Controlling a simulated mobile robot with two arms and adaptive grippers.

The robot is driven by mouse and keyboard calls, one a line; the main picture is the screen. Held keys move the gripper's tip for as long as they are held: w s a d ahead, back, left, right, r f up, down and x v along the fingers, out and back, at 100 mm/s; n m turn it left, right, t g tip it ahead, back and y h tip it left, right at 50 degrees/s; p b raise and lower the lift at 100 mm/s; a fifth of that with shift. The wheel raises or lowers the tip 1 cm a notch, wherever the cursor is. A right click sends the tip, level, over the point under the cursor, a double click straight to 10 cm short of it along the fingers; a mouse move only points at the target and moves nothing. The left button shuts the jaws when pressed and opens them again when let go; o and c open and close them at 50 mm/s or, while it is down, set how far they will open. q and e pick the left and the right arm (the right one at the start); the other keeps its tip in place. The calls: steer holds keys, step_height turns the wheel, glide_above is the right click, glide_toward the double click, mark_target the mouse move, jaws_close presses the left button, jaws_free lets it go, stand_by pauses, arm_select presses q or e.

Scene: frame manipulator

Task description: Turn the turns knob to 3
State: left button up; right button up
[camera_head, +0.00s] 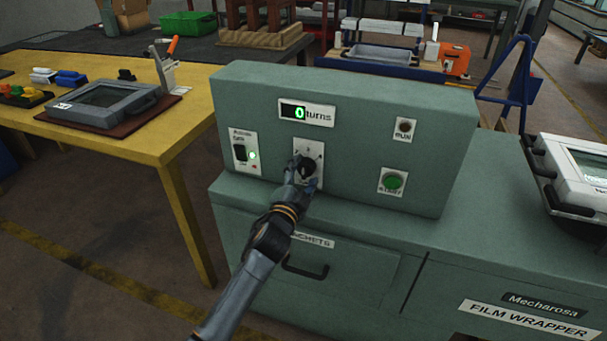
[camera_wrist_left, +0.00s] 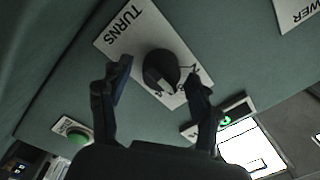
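The black turns knob (camera_head: 307,168) sits on a white plate on the green control panel (camera_head: 350,120). In the left wrist view the knob (camera_wrist_left: 160,72) shows with a light pointer mark, on the plate labelled TURNS (camera_wrist_left: 128,28). The display (camera_head: 306,113) reads 0 turns. My left gripper (camera_head: 303,180) is in front of the knob. In the wrist view its fingers (camera_wrist_left: 160,88) are spread on either side of the knob's lower part, with space between; I cannot tell whether either touches it. My right gripper is not in view.
The green start button (camera_head: 392,181) and RUN lamp (camera_head: 404,129) are right of the knob. The power switch (camera_head: 241,153) with a lit green light is left. A yellow table (camera_head: 140,140) stands at left. A white device (camera_head: 578,170) sits at right.

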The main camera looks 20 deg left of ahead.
arm_select(q)
steer(key=shift+s, duration=0.25)
steer(key=s, duration=1.1)
steer(key=shift+s+f, duration=0.2)
steer(key=shift+s, duration=0.1)
